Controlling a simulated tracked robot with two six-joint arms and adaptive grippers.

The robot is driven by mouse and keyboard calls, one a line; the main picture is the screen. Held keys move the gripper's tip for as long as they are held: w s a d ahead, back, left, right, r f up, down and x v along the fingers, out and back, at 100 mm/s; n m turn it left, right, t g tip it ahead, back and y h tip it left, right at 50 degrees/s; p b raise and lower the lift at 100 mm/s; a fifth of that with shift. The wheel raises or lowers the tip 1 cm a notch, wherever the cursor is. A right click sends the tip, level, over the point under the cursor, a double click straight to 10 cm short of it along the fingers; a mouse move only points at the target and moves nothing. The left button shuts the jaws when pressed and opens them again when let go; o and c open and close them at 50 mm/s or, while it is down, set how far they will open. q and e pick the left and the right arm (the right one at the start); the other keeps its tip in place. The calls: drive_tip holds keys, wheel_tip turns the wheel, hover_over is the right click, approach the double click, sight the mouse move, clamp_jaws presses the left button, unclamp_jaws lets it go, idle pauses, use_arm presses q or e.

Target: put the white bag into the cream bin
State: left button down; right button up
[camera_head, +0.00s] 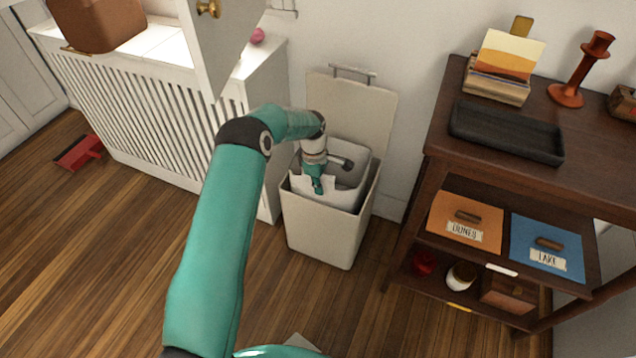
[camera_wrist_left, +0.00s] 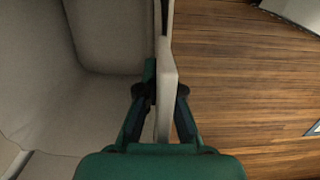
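The cream bin (camera_head: 327,232) stands on the floor between the radiator cover and the shelf unit. Its lid (camera_head: 352,112) is up against the wall. The white bag (camera_head: 347,197) looks like an open, round-cornered liner and sits in the bin's mouth, its rim partly above the bin's edge. Its inside fills the left of the left wrist view (camera_wrist_left: 40,90). My left gripper (camera_head: 317,187) reaches down to the bag's near side. In the wrist view its fingers (camera_wrist_left: 163,95) close on either side of the bag's pale edge. The lower bag is hidden by the bin. My right gripper is out of view.
A white slatted radiator cover (camera_head: 150,120) is left of the bin, with an open cabinet door (camera_head: 222,50) above. A dark shelf unit (camera_head: 470,190) stands close on the right, carrying a black tray (camera_head: 505,130). A red dustpan (camera_head: 80,152) lies far left. Floor before the bin is clear.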

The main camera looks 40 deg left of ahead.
sight(318, 202)
use_arm(q)
wheel_tip(318, 202, down, 5)
drive_tip(key=b, duration=0.3)
drive_tip(key=shift+f, duration=0.15)
drive_tip(key=shift+s+f+b, duration=0.3)
drive_tip(key=shift+f+b, duration=0.6)
drive_tip(key=shift+f, duration=0.05)
drive_tip(key=shift+s+d+f+b, duration=0.1)
drive_tip(key=shift+s+f+b, duration=0.15)
drive_tip(key=shift+b, duration=0.1)
drive_tip(key=shift+w+f, duration=0.25)
drive_tip(key=shift+f, duration=0.35)
drive_tip(key=shift+w+f, duration=0.25)
drive_tip(key=shift+f, duration=0.3)
drive_tip(key=c, duration=1.8)
unclamp_jaws()
drive_tip(key=shift+a+r, duration=0.2)
drive_tip(key=shift+r, duration=0.05)
drive_tip(key=o, duration=0.5)
drive_tip(key=shift+s+r, duration=0.1)
drive_tip(key=shift+r, duration=0.05)
drive_tip(key=shift+o, duration=0.3)
wheel_tip(318, 202, up, 12)
drive_tip(key=a, duration=0.1)
drive_tip(key=shift+w+a, duration=0.35)
drive_tip(key=shift+w, duration=0.1)
drive_tip(key=shift+w, duration=0.1)
